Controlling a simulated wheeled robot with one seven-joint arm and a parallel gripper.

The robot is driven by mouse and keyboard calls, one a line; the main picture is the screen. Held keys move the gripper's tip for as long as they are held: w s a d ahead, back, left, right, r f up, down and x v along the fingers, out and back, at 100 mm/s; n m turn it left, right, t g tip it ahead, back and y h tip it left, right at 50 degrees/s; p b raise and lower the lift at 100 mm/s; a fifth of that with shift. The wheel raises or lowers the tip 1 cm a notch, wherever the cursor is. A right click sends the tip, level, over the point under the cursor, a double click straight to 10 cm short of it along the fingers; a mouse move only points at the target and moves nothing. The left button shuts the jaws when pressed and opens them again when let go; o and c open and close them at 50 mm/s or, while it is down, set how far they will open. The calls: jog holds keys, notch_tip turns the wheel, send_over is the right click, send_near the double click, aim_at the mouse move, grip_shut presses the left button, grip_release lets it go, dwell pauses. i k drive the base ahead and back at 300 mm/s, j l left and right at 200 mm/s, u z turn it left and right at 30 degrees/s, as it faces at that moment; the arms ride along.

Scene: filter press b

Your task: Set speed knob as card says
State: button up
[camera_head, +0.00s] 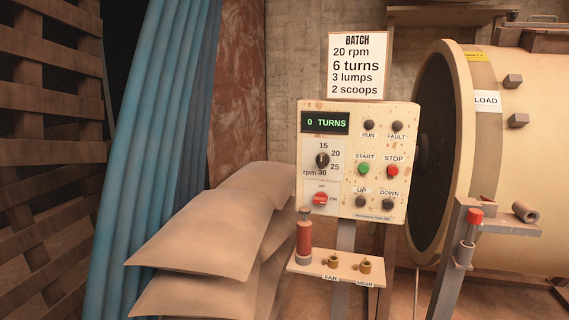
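The batch card (357,66) stands on top of the control panel and reads "20 rpm, 6 turns, 3 lumps, 2 scoops". The speed knob (322,160) is a small dark knob at the left of the beige control panel (345,211). Marks 15, 20, 25 and "rpm 30" run from above it, round its right side, to below it. The knob is too small to tell surely which mark it points at. The green display (325,122) above it reads "0 TURNS". My gripper is not in view.
A red OFF/ON switch (320,199) sits just below the knob. Green START (364,169) and red STOP (392,171) buttons are to the right. A shelf (318,267) with a red-brown cylinder (304,240) juts out below. Sacks (200,235) lie left, a drum (520,140) right.

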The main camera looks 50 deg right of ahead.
aim_at(322, 159)
jog(key=i+l+z, duration=0.1)
jog(key=z, duration=1)
jog(key=l, duration=0.1)
